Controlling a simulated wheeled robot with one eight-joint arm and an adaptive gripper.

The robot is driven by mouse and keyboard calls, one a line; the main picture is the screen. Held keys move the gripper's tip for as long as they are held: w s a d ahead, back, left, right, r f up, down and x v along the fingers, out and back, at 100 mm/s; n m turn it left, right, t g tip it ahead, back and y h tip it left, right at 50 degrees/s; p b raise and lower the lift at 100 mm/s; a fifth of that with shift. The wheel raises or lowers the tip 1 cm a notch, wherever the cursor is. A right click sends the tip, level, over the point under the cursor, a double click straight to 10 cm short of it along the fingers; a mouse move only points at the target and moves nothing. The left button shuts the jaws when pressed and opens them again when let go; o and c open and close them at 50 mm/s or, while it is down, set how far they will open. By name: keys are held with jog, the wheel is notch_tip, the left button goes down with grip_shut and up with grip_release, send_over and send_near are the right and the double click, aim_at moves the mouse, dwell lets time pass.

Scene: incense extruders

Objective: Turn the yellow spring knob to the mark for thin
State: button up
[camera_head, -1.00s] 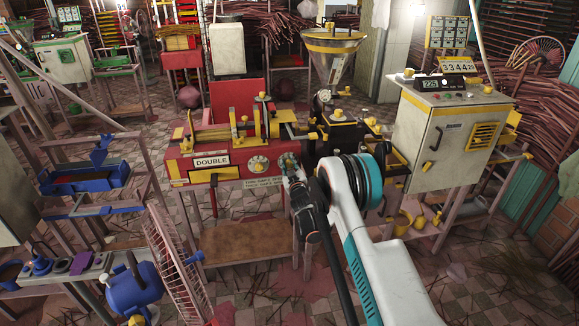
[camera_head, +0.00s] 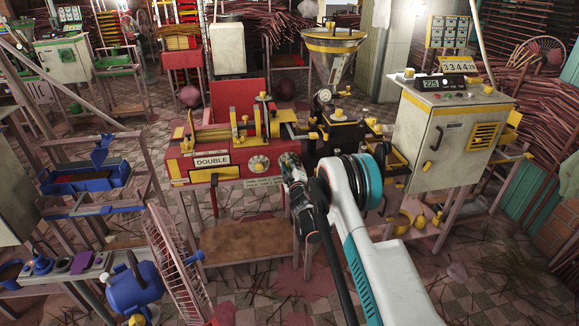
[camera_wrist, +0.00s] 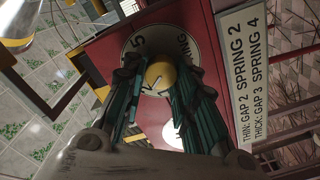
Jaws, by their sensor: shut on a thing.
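In the wrist view the yellow spring knob (camera_wrist: 160,74) sits on a round white dial (camera_wrist: 131,58) lettered "SPRING", on a red panel. A 5 shows at the dial's upper left; the fingers cover much of the other marks. A pale line shows on the knob's face, but which mark it meets is unclear. My gripper (camera_wrist: 158,84) has its dark green fingers closed on either side of the knob. In the head view my gripper (camera_head: 290,165) is at the front of the red machine (camera_head: 225,166) and hides the knob.
A label (camera_wrist: 250,70) beside the dial reads "THIN: GAP 2 SPRING 2" and "THICK: GAP 3 SPRING 4". Another white dial (camera_head: 259,164) is left of my gripper in the head view. A grey cabinet (camera_head: 450,135) stands to the right.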

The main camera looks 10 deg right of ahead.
dwell(0.3)
jog(key=o, duration=1)
jog(key=shift+o, duration=0.2)
jog(key=shift+s, duration=0.1)
jog(key=s, duration=1.2)
jog(key=shift+w, duration=0.1)
